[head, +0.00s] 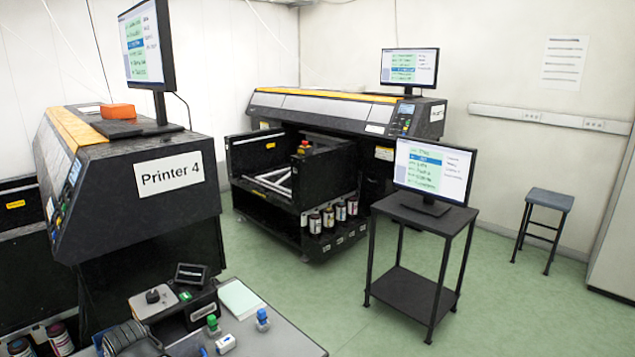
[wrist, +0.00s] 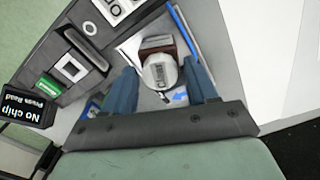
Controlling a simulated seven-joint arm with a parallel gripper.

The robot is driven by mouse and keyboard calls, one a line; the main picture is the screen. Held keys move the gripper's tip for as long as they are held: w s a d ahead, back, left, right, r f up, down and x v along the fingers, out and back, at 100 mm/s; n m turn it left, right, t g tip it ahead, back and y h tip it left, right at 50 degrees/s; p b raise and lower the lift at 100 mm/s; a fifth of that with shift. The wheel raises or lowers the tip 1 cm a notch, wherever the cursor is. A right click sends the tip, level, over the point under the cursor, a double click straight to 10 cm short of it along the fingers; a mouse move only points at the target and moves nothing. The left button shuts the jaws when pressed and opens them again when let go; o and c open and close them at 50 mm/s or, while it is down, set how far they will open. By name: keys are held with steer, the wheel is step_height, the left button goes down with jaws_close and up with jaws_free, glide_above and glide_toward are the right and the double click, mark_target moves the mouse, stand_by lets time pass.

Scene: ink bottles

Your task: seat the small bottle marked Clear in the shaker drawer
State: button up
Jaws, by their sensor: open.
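My gripper (wrist: 160,68) shows in the wrist view with its two blue fingers apart. A small white bottle-like object (wrist: 160,74) with a grey label shows between the fingers; I cannot tell whether either finger touches it. Its label is too small to read. In the head view, a green-capped small bottle (head: 213,325), a blue-capped small bottle (head: 262,320) and a white-and-blue small object (head: 225,344) are on the bench (head: 290,338). I cannot read Clear on any of them. I cannot make out the shaker drawer for certain.
A dark device (wrist: 75,60) with a green piece (wrist: 49,87) lies left of my gripper. A display (wrist: 27,107) reads "No chip Press Read". In the head view, a knobbed box (head: 153,300) and a pale pad (head: 240,298) are on the bench. Printer 4 (head: 140,200) stands behind.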

steer(key=shift+f, duration=2.15)
stand_by(1.6)
steer(key=shift+r, duration=0.1)
steer(key=shift+c, duration=0.2)
stand_by(0.5)
steer(key=c, duration=0.4)
steer(key=shift+c, duration=0.6)
